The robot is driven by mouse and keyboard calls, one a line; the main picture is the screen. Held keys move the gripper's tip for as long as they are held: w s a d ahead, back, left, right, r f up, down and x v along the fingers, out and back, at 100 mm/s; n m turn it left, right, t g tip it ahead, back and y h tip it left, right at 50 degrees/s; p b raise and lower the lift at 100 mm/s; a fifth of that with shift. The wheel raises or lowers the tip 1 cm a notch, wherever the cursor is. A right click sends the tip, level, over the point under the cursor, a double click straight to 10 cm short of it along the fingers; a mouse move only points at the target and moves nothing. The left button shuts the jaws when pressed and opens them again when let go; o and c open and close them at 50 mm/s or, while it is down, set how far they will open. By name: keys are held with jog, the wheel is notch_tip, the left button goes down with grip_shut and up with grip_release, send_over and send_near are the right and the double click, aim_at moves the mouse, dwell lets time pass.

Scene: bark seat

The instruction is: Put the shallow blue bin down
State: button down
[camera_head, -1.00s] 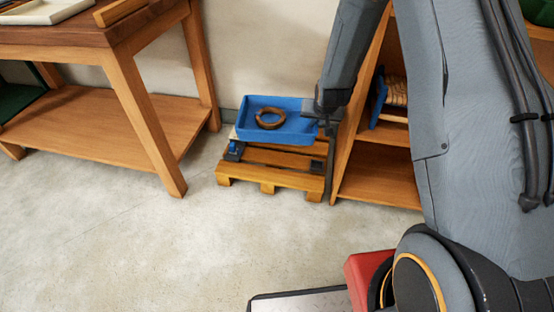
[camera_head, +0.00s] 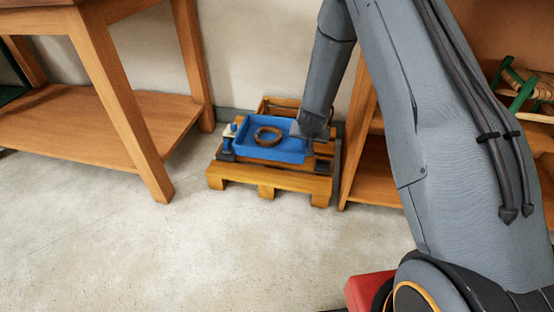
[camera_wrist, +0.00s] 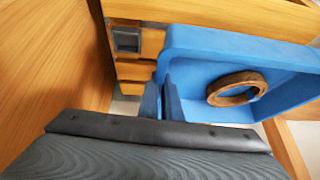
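The shallow blue bin (camera_head: 287,155) is low over the wooden pallet (camera_head: 285,183) in the head view, roughly level, with a brown ring (camera_head: 268,136) lying inside. I cannot tell whether its base touches the pallet. My gripper (camera_head: 299,131) is at the bin's right end in the head view. In the wrist view, my gripper's dark fingers (camera_wrist: 161,100) close around the wall of the blue bin (camera_wrist: 205,45), and the ring (camera_wrist: 236,88) shows inside. The bin hides the middle of the pallet.
A small blue and white object (camera_head: 229,138) stands on the pallet's left side. A wooden table (camera_head: 130,110) stands to the left and a wooden shelf unit (camera_head: 356,130) close to the right. The wall is right behind. Floor (camera_head: 220,245) in front is clear.

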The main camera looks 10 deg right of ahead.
jog(key=shift+w+a+f+b, duration=0.1)
jog(key=shift+w+f+b, duration=0.2)
jog(key=shift+f, duration=0.35)
jog(key=shift+w+f+b, duration=0.15)
jog(key=shift+f+b, duration=0.2)
jog(key=shift+f, duration=0.25)
jog(key=b, duration=0.5)
send_over(303, 173)
notch_tip(303, 173, down, 10)
jog(key=shift+r, duration=0.15)
jog(key=c, duration=2)
grip_release()
